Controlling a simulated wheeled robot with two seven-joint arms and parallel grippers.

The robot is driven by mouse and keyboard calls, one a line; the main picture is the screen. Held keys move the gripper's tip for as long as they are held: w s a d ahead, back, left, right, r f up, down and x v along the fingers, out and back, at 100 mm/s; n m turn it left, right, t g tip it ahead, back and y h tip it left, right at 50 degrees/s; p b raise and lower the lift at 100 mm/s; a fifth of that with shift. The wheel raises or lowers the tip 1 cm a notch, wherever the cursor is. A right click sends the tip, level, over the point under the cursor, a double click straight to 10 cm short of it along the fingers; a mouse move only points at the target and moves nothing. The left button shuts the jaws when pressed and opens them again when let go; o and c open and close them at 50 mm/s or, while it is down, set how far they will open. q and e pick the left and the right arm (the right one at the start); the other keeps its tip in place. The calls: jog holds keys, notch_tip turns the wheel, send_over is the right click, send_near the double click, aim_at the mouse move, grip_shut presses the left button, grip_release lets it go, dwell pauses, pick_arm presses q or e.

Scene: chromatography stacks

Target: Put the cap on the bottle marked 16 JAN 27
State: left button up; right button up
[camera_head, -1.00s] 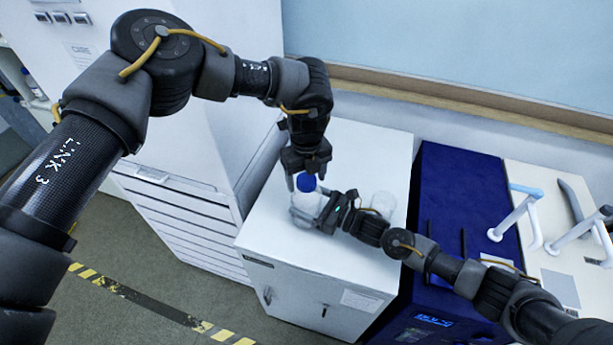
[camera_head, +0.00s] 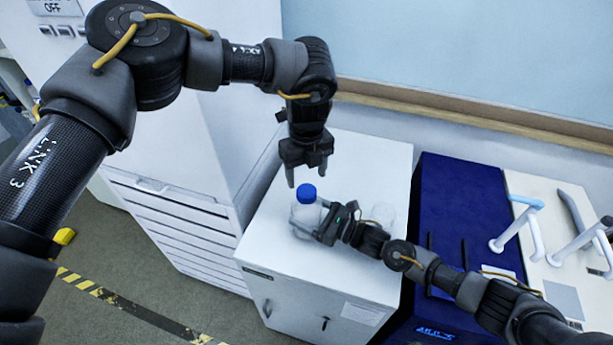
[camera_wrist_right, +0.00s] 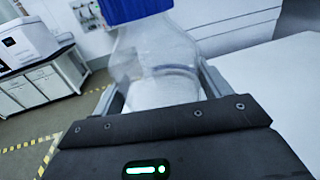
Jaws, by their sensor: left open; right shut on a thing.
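A clear bottle (camera_head: 306,216) stands on the white cabinet top, with the blue cap (camera_head: 306,193) seated on its mouth. My right gripper (camera_head: 318,224) is shut on the bottle's body from the right. In the right wrist view the bottle (camera_wrist_right: 160,65) is between the two fingers, and the blue cap (camera_wrist_right: 135,10) shows at the top edge. My left gripper (camera_head: 307,176) is open and empty, pointing down just above the cap and apart from it. No date marking can be read on the bottle.
A dark blue instrument (camera_head: 440,195) and a pale unit with upright handles (camera_head: 545,205) stand to the right. A tall white cabinet is at the left.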

aim_at(306, 190)
pick_arm(q)
notch_tip(306, 190, up, 2)
jog(key=shift+r, duration=0.15)
jog(key=shift+f, duration=4.05)
jog(key=shift+c, duration=0.4)
jog(key=c, duration=0.9)
jog(key=o, duration=1.1)
jog(key=shift+o, duration=0.2)
notch_tip(306, 190, up, 12)
